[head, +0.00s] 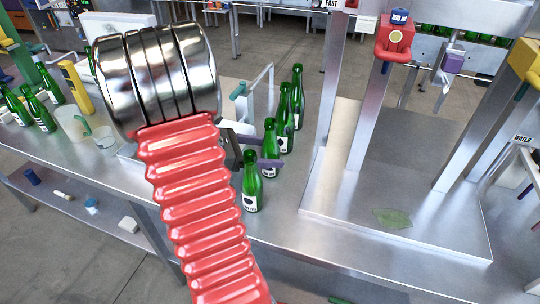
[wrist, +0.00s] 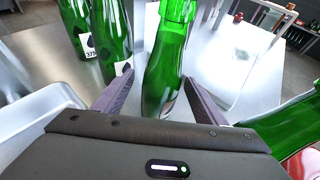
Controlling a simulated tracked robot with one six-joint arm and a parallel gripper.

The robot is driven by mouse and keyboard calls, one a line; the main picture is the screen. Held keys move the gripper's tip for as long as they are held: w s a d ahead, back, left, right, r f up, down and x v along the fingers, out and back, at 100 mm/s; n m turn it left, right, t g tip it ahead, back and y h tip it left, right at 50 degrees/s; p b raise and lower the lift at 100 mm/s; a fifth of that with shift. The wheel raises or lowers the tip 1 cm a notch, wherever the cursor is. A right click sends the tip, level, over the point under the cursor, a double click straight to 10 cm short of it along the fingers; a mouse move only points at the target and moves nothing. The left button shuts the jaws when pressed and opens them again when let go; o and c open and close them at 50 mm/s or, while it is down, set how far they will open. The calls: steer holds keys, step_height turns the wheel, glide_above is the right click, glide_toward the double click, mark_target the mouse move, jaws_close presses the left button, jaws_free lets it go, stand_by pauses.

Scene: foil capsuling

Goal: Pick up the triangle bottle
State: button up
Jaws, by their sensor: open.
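Several green bottles with white labels stand in a row on the metal bench. My gripper (wrist: 165,88) is open, its two purple fingers on either side of one green bottle (wrist: 165,62); this bottle also shows in the head view (head: 270,140). The jaws are not closed on it, and its label is mostly hidden. A nearer bottle (head: 251,180) has a dark rounded mark on its label; it lies at the right of the wrist view (wrist: 292,118). Two further bottles (head: 284,118) (head: 298,95) stand behind. I cannot make out which label bears a triangle.
A metal stand with a flat base plate (head: 340,215) is right of the row, with a green leaf-like piece (head: 392,218) on it. A pale tray (wrist: 30,125) is close at the left in the wrist view. More bottles (head: 35,105) stand far left.

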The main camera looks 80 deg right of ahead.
steer(key=shift+x, duration=2.35)
steer(key=shift+c, duration=0.4)
steer(key=c, duration=1.2)
